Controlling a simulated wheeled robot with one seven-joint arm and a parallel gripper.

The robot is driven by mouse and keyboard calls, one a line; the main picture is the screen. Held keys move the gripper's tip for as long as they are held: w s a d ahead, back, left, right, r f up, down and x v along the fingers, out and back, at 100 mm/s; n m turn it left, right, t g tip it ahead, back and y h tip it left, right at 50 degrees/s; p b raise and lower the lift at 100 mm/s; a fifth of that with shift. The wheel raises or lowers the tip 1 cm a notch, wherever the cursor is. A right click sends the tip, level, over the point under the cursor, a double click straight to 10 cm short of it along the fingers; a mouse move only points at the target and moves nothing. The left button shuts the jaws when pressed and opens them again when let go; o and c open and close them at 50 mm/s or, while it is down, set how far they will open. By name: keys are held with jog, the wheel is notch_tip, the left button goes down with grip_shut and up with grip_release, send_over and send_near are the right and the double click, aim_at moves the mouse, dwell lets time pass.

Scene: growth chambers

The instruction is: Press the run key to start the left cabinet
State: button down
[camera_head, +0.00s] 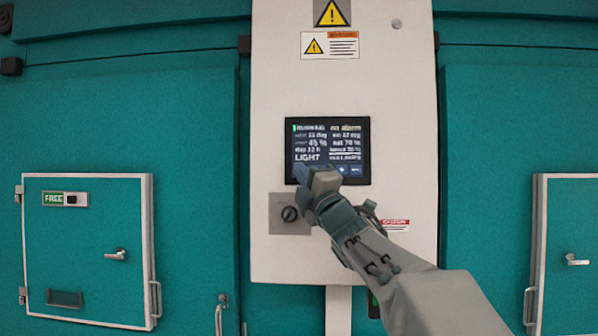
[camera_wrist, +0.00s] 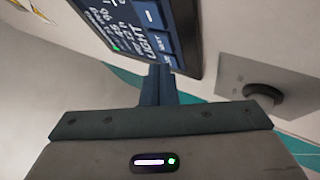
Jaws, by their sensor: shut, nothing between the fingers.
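The control screen (camera_head: 330,140) is a dark panel with white text on the light control box between two teal cabinets. Its top line seems to read "RUNNING" beside a green mark, with "no alarm" at right. A row of blue keys (camera_head: 342,170) lies along its lower edge; the keys also show in the wrist view (camera_wrist: 154,16). In the wrist view the shut fingers (camera_wrist: 159,78) reach the screen's key edge. Contact cannot be told. The keys behind the fingers are hidden, and the run key's label is unreadable.
A rotary switch (camera_head: 289,214) on a grey plate sits just below and left of the screen. The left cabinet has a small door (camera_head: 85,270) marked FREE with a handle. Another door (camera_head: 570,240) is at right. Warning labels (camera_head: 329,45) sit above the screen.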

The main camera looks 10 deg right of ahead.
jog(key=shift+s+a+b, duration=0.2)
jog(key=shift+s+b, duration=0.3)
jog(key=shift+s, duration=0.15)
jog(key=s+b, duration=0.1)
jog(key=s+a+b, duration=0.1)
jog(key=s, duration=0.1)
jog(key=s+b, duration=0.1)
jog(key=shift+s+a, duration=0.3)
jog(key=shift+s, duration=0.1)
jog(key=s+d+f+m+g+h, duration=0.25)
jog(key=f+m+g+h, duration=0.4)
jog(key=f, duration=0.85)
jog(key=s+d+f+m+g+h, duration=0.2)
jog(key=s+f+m+g, duration=0.15)
jog(key=f+m, duration=0.95)
jog(key=s+a+f+m+g+y, duration=0.1)
jog(key=s+f+g, duration=0.4)
jog(key=s+f, duration=0.5)
jog(key=s+a+f+m+g, duration=0.2)
jog(key=s+f+g, duration=0.3)
jog(key=s+f, duration=0.4)
notch_tip(320, 180, down, 6)
jog(key=shift+s+a+r+y, duration=0.15)
jog(key=shift+s+a+y, duration=0.25)
jog(key=shift+a, duration=0.5)
